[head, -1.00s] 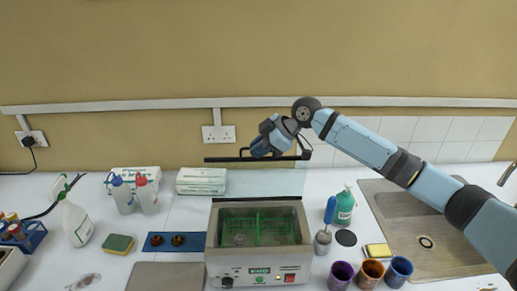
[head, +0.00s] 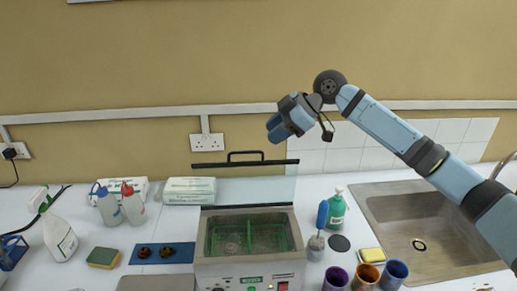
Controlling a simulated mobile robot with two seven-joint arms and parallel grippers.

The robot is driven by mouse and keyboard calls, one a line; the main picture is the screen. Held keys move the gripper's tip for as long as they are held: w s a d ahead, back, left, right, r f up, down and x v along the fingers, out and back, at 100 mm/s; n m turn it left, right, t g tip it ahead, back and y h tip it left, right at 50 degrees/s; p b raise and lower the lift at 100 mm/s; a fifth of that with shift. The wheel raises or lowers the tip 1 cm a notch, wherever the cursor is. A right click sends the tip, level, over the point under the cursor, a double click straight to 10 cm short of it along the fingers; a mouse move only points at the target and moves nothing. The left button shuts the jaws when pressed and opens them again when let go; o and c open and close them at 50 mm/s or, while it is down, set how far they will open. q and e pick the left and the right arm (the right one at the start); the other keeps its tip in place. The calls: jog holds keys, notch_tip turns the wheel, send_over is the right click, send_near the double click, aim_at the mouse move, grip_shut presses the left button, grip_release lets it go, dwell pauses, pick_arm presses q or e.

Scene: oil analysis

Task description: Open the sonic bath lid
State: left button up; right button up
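The sonic bath (head: 250,268) is a grey metal box at the bottom middle of the head view. Its lid (head: 250,190), a clear panel with a dark top edge and black handle (head: 245,154), stands raised at the back of the bath. The bath's opening is uncovered, with a green rack (head: 249,237) inside. My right gripper (head: 274,130) is above and right of the handle, apart from it, in front of the wall. Its fingertips are too hidden to tell open from shut. My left gripper is not in view.
A green bottle (head: 336,209) and a blue-handled tool in a small holder (head: 316,246) stand right of the bath. Several coloured cups and a sink (head: 440,266) are farther right. Boxes, bottles, a sponge (head: 103,258) and a blue tray (head: 183,254) are left.

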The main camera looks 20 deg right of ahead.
jog(key=v, duration=0.3)
jog(key=shift+s+d+r, duration=0.1)
jog(key=shift+d+r, duration=0.15)
jog(key=shift+f, duration=0.1)
jog(key=s+a+f+m+h, duration=0.1)
jog(key=s+a+f, duration=0.25)
jog(key=f, duration=0.45)
jog(key=s+a+f, duration=0.3)
jog(key=a+f, duration=0.1)
jog(key=f, duration=0.4)
jog(key=s+a+f+m+h, duration=0.25)
jog(key=s+f+m, duration=0.25)
jog(key=s+f, duration=0.75)
jog(key=s+d+f+m+h, duration=0.2)
jog(key=s+d+f+m, duration=0.15)
jog(key=s, duration=0.65)
jog(key=s+d+f+m+h, duration=0.2)
jog(key=s+d+m+h, duration=0.15)
jog(key=s, duration=0.55)
jog(key=w+a+f+t+y, duration=0.2)
jog(key=w+a+f+t, duration=0.1)
jog(key=f, duration=0.3)
jog(key=w+a+f+t+y, duration=0.1)
jog(key=w+a+f+t, duration=0.2)
jog(key=f, duration=0.4)
jog(key=shift+a+f+t+y, duration=0.15)
jog(key=shift+f+t+y, duration=0.1)
jog(key=shift+t+y, duration=0.15)
